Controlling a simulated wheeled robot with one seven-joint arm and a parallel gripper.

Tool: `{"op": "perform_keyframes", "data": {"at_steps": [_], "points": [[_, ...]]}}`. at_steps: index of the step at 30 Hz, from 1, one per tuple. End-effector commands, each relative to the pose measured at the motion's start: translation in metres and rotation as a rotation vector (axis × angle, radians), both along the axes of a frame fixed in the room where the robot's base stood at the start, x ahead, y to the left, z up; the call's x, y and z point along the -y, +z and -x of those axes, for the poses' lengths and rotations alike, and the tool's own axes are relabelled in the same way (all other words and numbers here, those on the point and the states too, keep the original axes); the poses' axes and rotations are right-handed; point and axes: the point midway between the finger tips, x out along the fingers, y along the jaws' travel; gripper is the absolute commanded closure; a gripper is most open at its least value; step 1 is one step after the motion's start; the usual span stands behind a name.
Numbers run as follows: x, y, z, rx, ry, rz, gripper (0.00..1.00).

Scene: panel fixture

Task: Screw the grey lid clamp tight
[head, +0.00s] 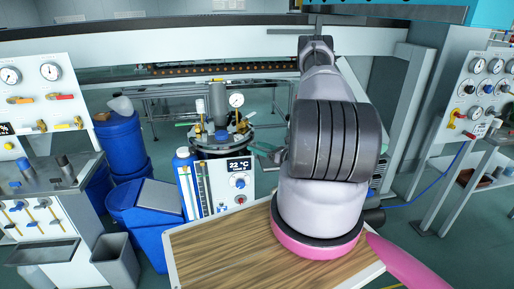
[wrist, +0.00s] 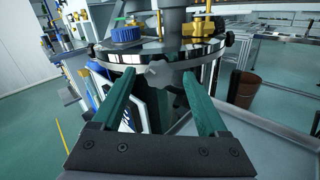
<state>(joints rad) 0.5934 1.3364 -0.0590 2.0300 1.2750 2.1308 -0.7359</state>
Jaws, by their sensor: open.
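The vessel (head: 222,143) with a round metal lid stands behind the wooden board in the head view. Its lid (wrist: 150,52) fills the upper middle of the wrist view. A small light grey winged piece, which looks like the grey lid clamp (wrist: 157,70), sits at the near rim of the lid. My gripper (wrist: 158,77) is open, its two green fingers on either side of this clamp with gaps to both. In the head view my gripper (head: 264,150) is at the right of the vessel, partly hidden by my arm.
On the lid are a blue knob (wrist: 126,35), brass fittings (wrist: 200,30) and dark rim clamps (wrist: 229,38). A wooden board (head: 225,250) lies in front. Blue drums (head: 122,145) stand left.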

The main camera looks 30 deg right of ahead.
Motion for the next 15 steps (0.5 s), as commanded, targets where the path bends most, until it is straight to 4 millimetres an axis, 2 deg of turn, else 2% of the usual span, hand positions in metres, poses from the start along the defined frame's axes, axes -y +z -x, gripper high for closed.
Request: {"op": "perform_keyframes", "data": {"at_steps": [3, 11, 12, 14, 15], "points": [[-0.0038, 0.0002, -0.0063, 0.000, 0.002, 0.000, 0.24], [-0.0041, 0.0002, -0.0078, 0.001, 0.000, 0.000, 0.24], [-0.0042, 0.0002, -0.0076, 0.001, 0.000, 0.000, 0.28], [-0.0042, 0.0002, -0.0076, 0.001, 0.000, 0.000, 0.51], [-0.0042, 0.0002, -0.0076, 0.001, 0.000, 0.000, 0.66]]}}
